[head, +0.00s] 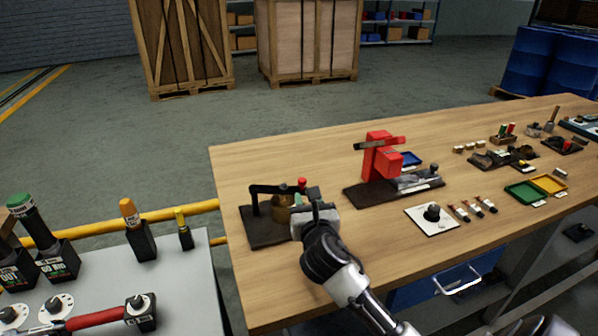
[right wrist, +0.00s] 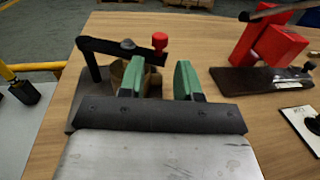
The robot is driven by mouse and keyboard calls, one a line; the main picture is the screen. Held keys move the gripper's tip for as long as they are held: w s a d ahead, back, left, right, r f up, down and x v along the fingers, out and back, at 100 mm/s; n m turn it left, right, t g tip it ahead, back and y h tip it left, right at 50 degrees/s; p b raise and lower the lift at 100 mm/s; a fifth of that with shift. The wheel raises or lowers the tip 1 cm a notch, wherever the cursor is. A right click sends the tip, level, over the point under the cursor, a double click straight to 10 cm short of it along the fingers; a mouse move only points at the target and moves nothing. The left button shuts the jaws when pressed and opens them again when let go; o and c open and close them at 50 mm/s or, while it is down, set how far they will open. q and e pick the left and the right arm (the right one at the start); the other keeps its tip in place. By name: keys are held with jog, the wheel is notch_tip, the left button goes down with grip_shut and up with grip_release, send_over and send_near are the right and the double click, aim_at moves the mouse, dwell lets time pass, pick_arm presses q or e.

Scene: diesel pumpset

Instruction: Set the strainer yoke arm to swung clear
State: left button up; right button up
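The strainer yoke arm (head: 272,188) is a black bar on an upright post at the left of a dark base plate (head: 262,236). It lies across above the brass strainer pot (head: 281,209). A red knob (head: 302,183) stands at its free end. In the right wrist view the yoke arm (right wrist: 105,46) runs from the post at left to the red knob (right wrist: 159,41). My right gripper (right wrist: 160,80) is open, its green-padded fingers apart with nothing between them. The knob appears just beyond the gap; contact cannot be told. The left finger partly hides the pot (right wrist: 120,74). My left gripper is not in view.
A red stand (head: 379,160) on a dark plate is right of the strainer. A white plate with a black knob (head: 432,213) lies nearer the front. Bare wood (head: 300,145) lies behind the strainer. A grey side table (head: 185,290) stands at left.

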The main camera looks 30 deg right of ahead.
aim_at(301, 179)
jog(key=x, duration=0.4)
jog(key=shift+w+r, duration=0.15)
jog(key=shift+r, duration=0.1)
jog(key=x, duration=0.4)
jog(key=shift+w+f, duration=0.1)
jog(key=shift+f, duration=0.1)
jog(key=shift+w+d, duration=0.25)
jog(key=shift+w, duration=0.25)
pick_arm(q)
jog(key=shift+s+a+r, duration=0.1)
jog(key=shift+s+a, duration=0.25)
jog(key=shift+s, duration=0.3)
jog(key=shift+s, duration=0.45)
pick_arm(e)
grip_shut()
